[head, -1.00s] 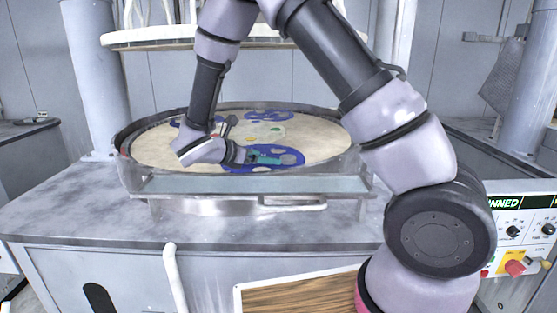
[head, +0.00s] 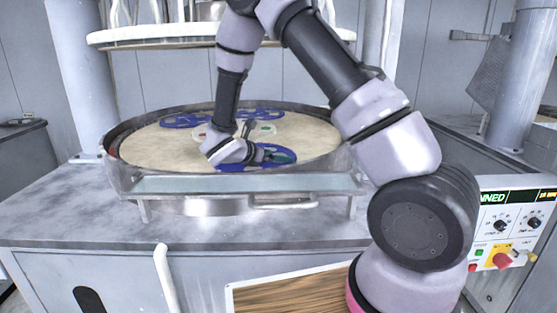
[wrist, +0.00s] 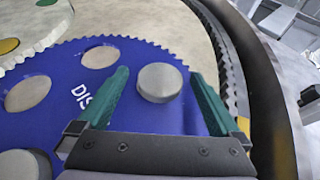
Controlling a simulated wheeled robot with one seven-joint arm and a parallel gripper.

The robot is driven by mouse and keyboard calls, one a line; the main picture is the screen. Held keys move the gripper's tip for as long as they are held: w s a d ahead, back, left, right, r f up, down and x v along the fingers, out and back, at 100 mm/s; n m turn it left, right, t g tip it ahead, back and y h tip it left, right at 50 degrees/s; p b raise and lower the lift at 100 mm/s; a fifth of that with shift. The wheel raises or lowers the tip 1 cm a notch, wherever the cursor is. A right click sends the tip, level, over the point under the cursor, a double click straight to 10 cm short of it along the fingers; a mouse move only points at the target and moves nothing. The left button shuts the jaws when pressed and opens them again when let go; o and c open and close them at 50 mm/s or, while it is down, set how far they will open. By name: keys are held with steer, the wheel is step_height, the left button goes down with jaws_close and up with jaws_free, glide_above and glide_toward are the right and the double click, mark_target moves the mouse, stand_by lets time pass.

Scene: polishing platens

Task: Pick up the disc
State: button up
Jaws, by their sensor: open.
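A grey round disc (wrist: 160,82) shows in the wrist view on a blue toothed carrier (wrist: 150,118) with white lettering. My gripper (wrist: 160,73) is open, its green fingers on either side of the disc with a gap on each side. I cannot tell how far the fingertips are above the carrier. In the head view my gripper (head: 275,156) is low over the front blue carrier (head: 240,168); the disc between the fingers cannot be made out there.
The carrier's other round openings (wrist: 100,57) lie to the left, one with a greyish round piece (wrist: 20,165). The platen's raised rim (wrist: 228,60) curves close on the right. A raised upper plate (head: 130,38) hangs above the platen. A control panel (head: 515,230) stands at right.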

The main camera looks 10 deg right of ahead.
steer(key=shift+f, duration=0.1)
steer(key=c, duration=1.5)
steer(key=shift+s, duration=0.1)
